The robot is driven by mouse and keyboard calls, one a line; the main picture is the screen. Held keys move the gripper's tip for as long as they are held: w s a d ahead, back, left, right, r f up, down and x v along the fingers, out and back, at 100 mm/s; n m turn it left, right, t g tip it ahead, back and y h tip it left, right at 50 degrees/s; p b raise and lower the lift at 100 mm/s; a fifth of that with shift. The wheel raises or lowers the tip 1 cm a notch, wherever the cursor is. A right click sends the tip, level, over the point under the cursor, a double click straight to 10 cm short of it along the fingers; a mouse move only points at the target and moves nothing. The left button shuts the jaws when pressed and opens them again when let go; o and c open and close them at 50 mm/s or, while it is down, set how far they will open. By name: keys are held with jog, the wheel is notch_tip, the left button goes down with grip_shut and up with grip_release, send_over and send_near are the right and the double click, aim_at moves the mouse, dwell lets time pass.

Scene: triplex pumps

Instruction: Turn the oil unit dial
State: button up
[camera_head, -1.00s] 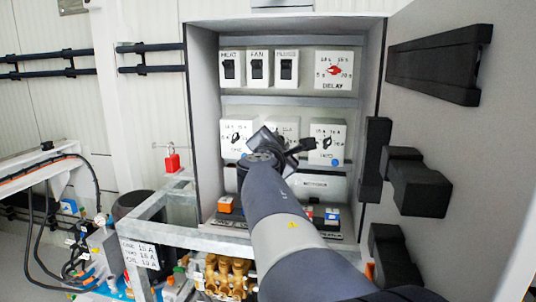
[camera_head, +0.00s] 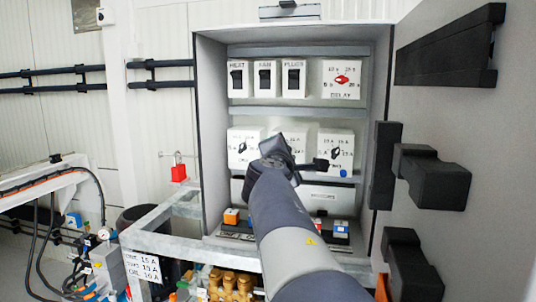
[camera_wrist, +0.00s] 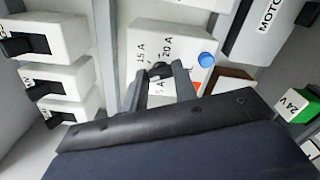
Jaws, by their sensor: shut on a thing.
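The white dial box (camera_wrist: 150,42) in the wrist view has a small black dial (camera_wrist: 160,70), amp marks around it and a blue button. My gripper (camera_wrist: 162,76) has its two dark fingers closed on this dial, one on each side. The dial is partly hidden by the fingers, and the box's name is not readable. In the head view the box seems to be the middle one (camera_head: 318,137) of the lower dial row, mostly hidden behind my wrist. Similar boxes stand on its left (camera_head: 238,158) and right (camera_head: 328,142).
Above are several switch boxes (camera_head: 265,78) and a delay box (camera_head: 341,92) with a red knob. The open cabinet door (camera_head: 440,120) with black blocks stands close on the right.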

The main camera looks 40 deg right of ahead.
jog(key=o, duration=1)
jog(key=shift+s+a, duration=0.1)
jog(key=b+v, duration=0.1)
jog(key=v, duration=0.9)
jog(key=shift+s+a, duration=0.15)
jog(key=shift+a, duration=0.05)
jog(key=p+x, duration=0.1)
jog(key=x, duration=0.9)
jog(key=shift+w+d, duration=0.25)
jog(key=shift+d, duration=0.05)
